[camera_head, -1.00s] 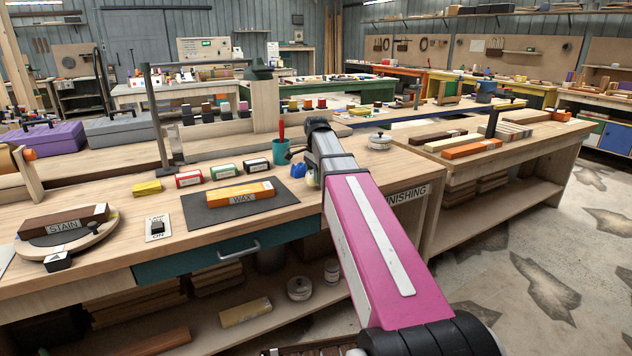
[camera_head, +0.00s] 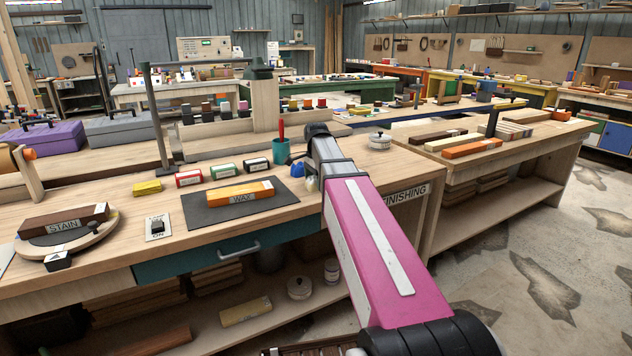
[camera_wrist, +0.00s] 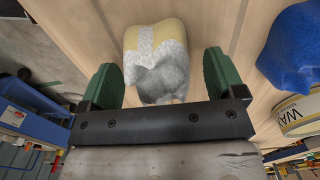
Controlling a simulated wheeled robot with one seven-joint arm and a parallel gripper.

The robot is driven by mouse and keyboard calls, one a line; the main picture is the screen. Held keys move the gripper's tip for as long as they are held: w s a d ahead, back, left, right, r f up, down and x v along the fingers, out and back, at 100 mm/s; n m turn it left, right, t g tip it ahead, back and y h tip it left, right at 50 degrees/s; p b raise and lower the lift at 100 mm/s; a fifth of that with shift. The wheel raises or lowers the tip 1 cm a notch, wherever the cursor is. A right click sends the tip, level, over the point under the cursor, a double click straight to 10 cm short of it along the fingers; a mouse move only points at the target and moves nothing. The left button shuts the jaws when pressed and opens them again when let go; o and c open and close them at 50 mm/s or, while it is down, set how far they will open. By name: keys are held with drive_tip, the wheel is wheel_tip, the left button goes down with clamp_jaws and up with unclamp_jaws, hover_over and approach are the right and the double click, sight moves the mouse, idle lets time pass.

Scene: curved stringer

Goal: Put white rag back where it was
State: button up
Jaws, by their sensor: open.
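A crumpled white-grey rag (camera_wrist: 160,75) lies over a pale yellow piece between my gripper's two green fingers in the wrist view. My gripper (camera_wrist: 160,73) is open, with a finger on either side of the rag and visible gaps beside it. A small whitish patch, possibly the rag (camera_head: 312,184), shows beside my arm at the bench's front edge in the head view. A blue rag (camera_wrist: 292,48) sits on a tin labelled WAX (camera_wrist: 301,115), to the right in the wrist view.
The wooden bench (camera_head: 120,190) carries a dark mat (camera_head: 205,213) with an orange WAX block, several small labelled blocks and a teal cup (camera_head: 281,152) near my arm. A lidded pot (camera_head: 379,140) stands right of my arm.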

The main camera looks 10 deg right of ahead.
wheel_tip(320, 180, up, 12)
idle(0.6)
idle(1.3)
